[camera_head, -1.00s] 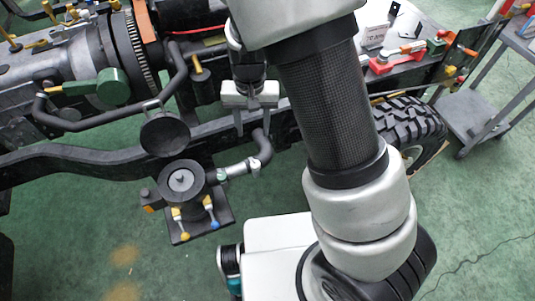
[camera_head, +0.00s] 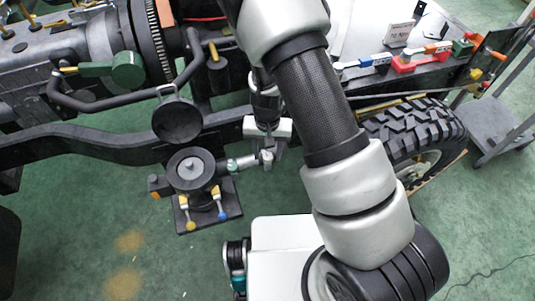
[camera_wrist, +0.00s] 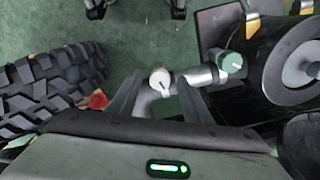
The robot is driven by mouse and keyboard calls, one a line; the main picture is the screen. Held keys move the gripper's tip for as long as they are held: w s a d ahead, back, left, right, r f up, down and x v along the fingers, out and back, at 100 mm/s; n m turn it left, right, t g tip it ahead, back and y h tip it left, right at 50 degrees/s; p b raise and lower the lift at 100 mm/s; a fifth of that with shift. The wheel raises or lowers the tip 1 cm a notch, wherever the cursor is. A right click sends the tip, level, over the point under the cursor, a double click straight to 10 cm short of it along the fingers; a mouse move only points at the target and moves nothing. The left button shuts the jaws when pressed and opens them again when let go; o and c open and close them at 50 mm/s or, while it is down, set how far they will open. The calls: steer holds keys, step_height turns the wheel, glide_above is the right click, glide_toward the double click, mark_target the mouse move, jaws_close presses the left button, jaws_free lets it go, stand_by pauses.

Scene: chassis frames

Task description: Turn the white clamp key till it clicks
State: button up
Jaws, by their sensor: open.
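The white clamp key (camera_wrist: 160,78) is a small round knob with a dark mark, on a grey pipe bend (camera_wrist: 150,103). In the wrist view it lies between the two fingertips of my gripper (camera_wrist: 159,82); contact cannot be made out. In the head view my gripper (camera_head: 269,148) points down over the pipe, with the white key (camera_head: 267,157) at its fingertips. The gripper is open. A green-topped clamp key (camera_wrist: 232,62) sits farther along the pipe, toward the black round canister (camera_head: 192,170); it also shows in the head view (camera_head: 232,167).
The canister's bracket carries yellow-and-white and yellow-and-blue keys (camera_head: 219,205). A dark frame rail (camera_head: 100,145) runs behind the pipe. A black round cup (camera_head: 178,120) and a tire (camera_head: 415,130) flank the gripper. Green floor is open below.

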steer(key=shift+f, duration=0.3)
steer(key=c, duration=1.1)
steer(key=shift+o, duration=0.2)
steer(key=shift+r, duration=0.1)
steer(key=m+p, duration=0.2)
steer(key=m, duration=0.3)
steer(key=shift+m, duration=0.4)
steer(key=m+p, duration=0.2)
steer(key=m, duration=0.3)
steer(key=shift+w+a+m, duration=0.1)
steer(key=shift+m, duration=0.3)
